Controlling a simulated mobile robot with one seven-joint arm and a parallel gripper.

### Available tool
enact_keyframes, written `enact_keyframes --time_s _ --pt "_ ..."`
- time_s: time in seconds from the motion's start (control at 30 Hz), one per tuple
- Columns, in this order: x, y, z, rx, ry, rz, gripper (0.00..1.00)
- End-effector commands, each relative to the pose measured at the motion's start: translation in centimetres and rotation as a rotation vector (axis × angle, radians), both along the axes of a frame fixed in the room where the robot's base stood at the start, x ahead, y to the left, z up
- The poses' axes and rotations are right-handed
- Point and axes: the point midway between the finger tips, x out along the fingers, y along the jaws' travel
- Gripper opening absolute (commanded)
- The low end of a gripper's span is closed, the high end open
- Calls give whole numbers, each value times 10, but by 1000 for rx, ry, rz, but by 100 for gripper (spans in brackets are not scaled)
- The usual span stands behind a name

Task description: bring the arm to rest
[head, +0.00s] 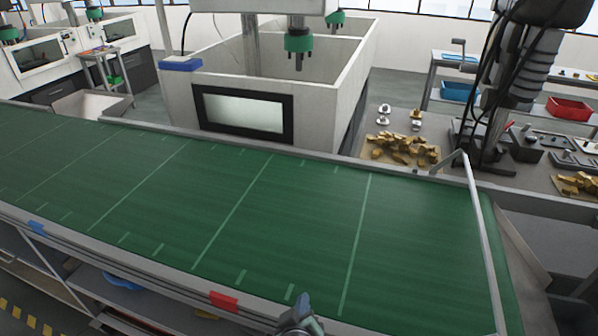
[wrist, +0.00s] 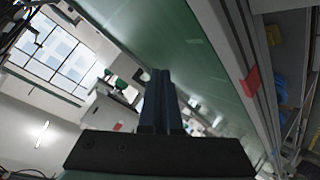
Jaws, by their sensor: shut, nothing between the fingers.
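My gripper (wrist: 158,85) shows in the wrist view with its two dark fingers close together, shut and empty. In the head view only a small grey part of my arm (head: 298,318) shows at the bottom edge, by the near rail of the green conveyor (head: 270,215). The wrist view is tilted and shows the conveyor's green side (wrist: 190,45) beyond the fingers. The gripper touches nothing that I can see.
The conveyor belt is bare. A white tank housing with a dark-framed window (head: 243,112) stands behind it. Gold-coloured parts (head: 402,149) lie on a table at right. A red tag (head: 223,301) sits on the near rail. A thin metal bar (head: 480,225) crosses the belt's right end.

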Motion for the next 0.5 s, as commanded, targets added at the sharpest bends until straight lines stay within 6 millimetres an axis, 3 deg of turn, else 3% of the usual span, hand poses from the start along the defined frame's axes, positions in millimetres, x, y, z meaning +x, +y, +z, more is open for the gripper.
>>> enact_keyframes --time_s 0.03,0.1,0.23,0.37,0.5 --pt "20 -1 38 27 -91 -12 0" --pt "37 -2 89 71 -201 -26 0" --pt "54 -2 189 160 -408 -38 0" --pt "49 0 289 258 -619 -30 0" --pt "19 2 392 372 -847 2 0"
